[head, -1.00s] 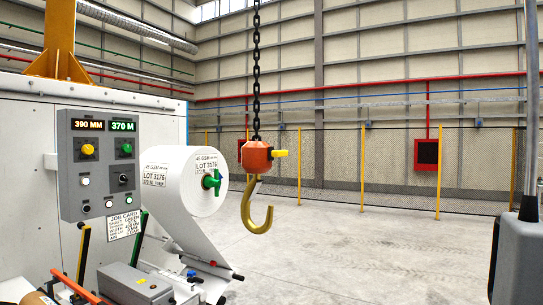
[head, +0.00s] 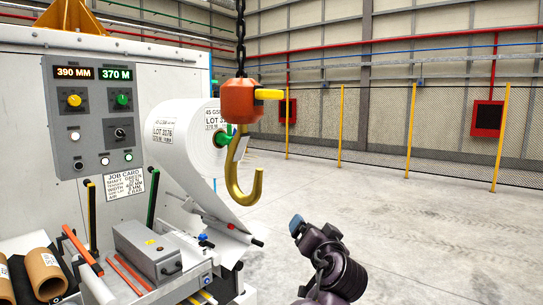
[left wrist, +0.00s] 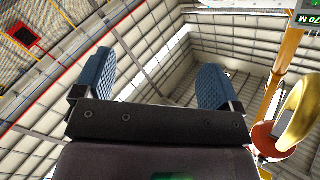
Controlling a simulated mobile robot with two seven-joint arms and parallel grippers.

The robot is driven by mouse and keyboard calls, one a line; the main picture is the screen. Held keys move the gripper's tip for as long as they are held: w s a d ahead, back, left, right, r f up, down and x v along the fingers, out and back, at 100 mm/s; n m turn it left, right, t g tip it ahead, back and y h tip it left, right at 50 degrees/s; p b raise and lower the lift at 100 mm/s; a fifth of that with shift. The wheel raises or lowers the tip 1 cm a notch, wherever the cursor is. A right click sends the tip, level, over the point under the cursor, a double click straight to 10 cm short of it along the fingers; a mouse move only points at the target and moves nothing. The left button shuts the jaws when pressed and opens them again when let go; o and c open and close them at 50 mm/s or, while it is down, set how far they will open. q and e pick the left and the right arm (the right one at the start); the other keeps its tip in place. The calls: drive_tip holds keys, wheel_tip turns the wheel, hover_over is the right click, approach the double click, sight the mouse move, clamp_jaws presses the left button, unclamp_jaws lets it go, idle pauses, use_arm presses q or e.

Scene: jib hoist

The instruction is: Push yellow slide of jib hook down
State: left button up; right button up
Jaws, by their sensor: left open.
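The jib hook hangs by a black chain in the head view: an orange-red block (head: 239,101) with a brass hook (head: 246,191) below it. The yellow slide (head: 269,94) sticks out from the block's right side. There the brass hook (left wrist: 304,115) and orange block (left wrist: 270,140) appear upside down at the right edge. My right gripper is out of view.
A white paper roll (head: 180,140) stands close behind and left of the hook. A grey control panel (head: 95,115) and a machine with rods and brown rolls (head: 45,271) fill the left. Open floor (head: 400,220) lies to the right, before a mesh fence.

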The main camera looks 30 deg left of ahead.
use_arm(q)
drive_tip(key=s+d+r+n+g+y, duration=0.1)
drive_tip(key=r+n+y, duration=0.1)
drive_tip(key=r, duration=0.4)
drive_tip(key=s+d+r+n+g+y+b, duration=0.1)
drive_tip(key=r+n+g, duration=0.15)
drive_tip(key=r, duration=0.35)
drive_tip(key=s+d+r+n+g+y, duration=0.1)
drive_tip(key=r+n+y, duration=0.1)
drive_tip(key=r, duration=0.3)
drive_tip(key=n+g, duration=0.6)
drive_tip(key=n, duration=0.2)
approach(274, 95)
drive_tip(key=shift+y, duration=0.3)
drive_tip(key=a, duration=0.6)
drive_tip(key=w+a, duration=0.1)
drive_tip(key=a, duration=0.2)
drive_tip(key=shift+w+a+f, duration=0.1)
drive_tip(key=shift+a+f, duration=0.05)
drive_tip(key=shift+f, duration=0.1)
drive_tip(key=shift+w+a, duration=0.1)
drive_tip(key=shift+a, duration=0.6)
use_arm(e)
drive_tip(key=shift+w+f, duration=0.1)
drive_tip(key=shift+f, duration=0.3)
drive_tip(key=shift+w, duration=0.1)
